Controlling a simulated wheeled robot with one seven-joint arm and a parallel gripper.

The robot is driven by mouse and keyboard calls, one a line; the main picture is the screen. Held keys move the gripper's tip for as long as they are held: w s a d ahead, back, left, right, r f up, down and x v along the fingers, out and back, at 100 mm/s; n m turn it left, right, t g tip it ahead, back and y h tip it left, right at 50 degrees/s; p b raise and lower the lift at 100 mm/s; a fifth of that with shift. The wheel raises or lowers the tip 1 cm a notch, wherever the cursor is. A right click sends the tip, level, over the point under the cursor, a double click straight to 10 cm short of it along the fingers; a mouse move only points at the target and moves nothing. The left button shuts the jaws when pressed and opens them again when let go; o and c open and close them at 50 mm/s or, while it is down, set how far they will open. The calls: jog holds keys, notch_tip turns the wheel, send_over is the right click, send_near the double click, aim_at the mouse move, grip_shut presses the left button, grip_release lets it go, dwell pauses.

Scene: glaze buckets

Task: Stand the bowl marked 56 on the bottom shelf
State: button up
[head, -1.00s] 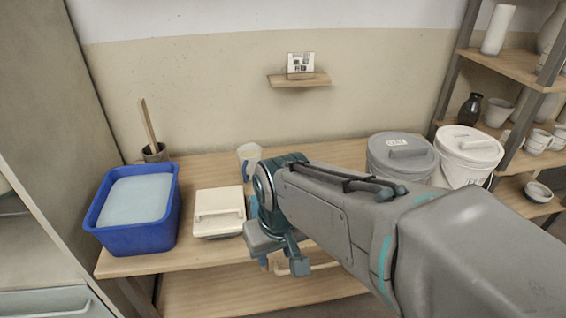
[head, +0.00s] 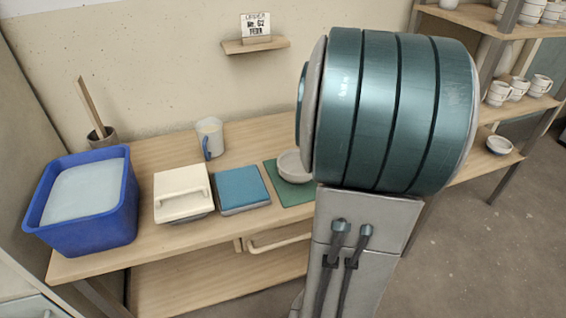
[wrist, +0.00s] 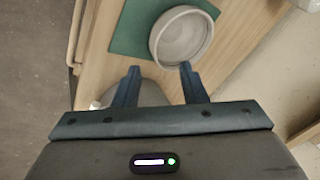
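A grey-white bowl (head: 293,167) stands on a green mat (head: 285,193) on the worktable, partly hidden by my arm. The bowl also shows in the wrist view (wrist: 181,37), upright, just beyond my fingertips. No number on it can be read. My gripper (wrist: 158,77) is open and empty, its fingers apart near the bowl's near edge; in the head view my arm hides it. The rack at the right has a low shelf (head: 476,168) with another small bowl (head: 499,145) on it.
On the table (head: 175,235) are a blue tub (head: 85,222), a cream lidded box (head: 182,192), a blue-topped block (head: 242,188) and a jug (head: 209,138). Cups (head: 517,88) stand on the rack's middle shelf. Open floor lies in front of the rack.

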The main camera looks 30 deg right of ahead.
jog(key=x, duration=0.3)
jog(key=d+b+x, duration=0.1)
jog(key=x, duration=0.4)
jog(key=shift+d+f+b, duration=0.25)
jog(key=shift+f+b, duration=0.05)
jog(key=shift+f, duration=0.1)
jog(key=shift+m, duration=0.3)
jog(key=shift+s+b+x, duration=0.15)
jog(key=shift+b+x, duration=0.15)
jog(key=shift+x, duration=1.05)
jog(key=shift+s+b+x, duration=0.1)
jog(key=shift+b+x, duration=0.15)
jog(key=shift+x, duration=1.05)
jog(key=shift+d+f, duration=0.1)
jog(key=shift+f, duration=0.05)
grip_shut()
